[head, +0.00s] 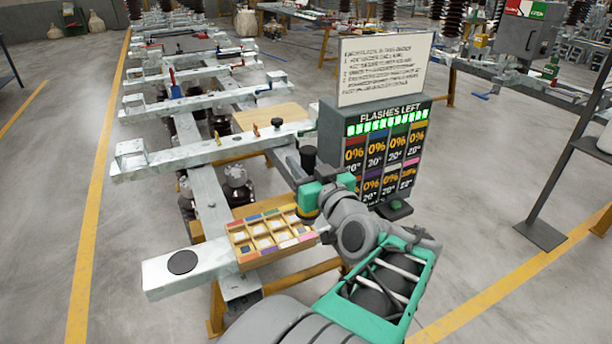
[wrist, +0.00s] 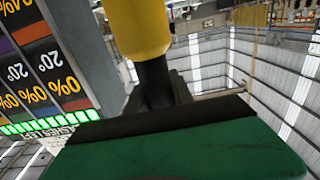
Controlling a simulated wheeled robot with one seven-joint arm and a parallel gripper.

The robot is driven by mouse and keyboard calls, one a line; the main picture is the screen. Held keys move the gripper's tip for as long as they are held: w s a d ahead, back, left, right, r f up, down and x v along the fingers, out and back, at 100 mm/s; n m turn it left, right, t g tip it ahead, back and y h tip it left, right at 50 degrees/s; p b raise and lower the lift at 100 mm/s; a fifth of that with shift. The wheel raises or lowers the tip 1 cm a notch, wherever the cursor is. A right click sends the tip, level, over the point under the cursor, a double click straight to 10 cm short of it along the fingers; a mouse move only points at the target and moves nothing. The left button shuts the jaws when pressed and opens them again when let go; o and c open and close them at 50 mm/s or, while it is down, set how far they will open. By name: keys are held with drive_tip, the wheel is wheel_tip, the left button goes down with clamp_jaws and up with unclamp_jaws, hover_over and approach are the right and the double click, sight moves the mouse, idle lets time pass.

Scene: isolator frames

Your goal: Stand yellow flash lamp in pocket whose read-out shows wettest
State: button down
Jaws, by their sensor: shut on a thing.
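My gripper (head: 318,194) is shut on the yellow flash lamp (wrist: 140,25), whose yellow body and black neck show in the wrist view. The read-out board (head: 372,190) stands behind the gripper. Its legible humidity figures read 0%, with temperatures near 20°; my arm partly covers the lower row.
A row of green lights labelled FLASHES LEFT (head: 388,122) and a white instruction sign (head: 385,68) top the board. A black disc (head: 183,262) lies on the metal beam left of the tray. A dark pad with a green button (head: 395,206) is right of my wrist.

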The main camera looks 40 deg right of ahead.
sight(318, 212)
drive_tip(key=w+d+f+b, duration=0.1)
drive_tip(key=w+d+f, duration=0.2)
drive_tip(key=w+f, duration=0.3)
drive_tip(key=shift+w+d+f, duration=0.4)
drive_tip(key=shift+f, duration=1.5)
drive_tip(key=shift+f+b, duration=0.2)
drive_tip(key=shift+b, duration=0.25)
drive_tip(key=c, duration=1.1)
unclamp_jaws()
drive_tip(key=shift+f, duration=0.15)
drive_tip(key=b+v, duration=0.1)
drive_tip(key=v, duration=1)
drive_tip(key=shift+s, duration=0.25)
drive_tip(key=shift+s+a, duration=0.25)
drive_tip(key=shift+s, duration=0.05)
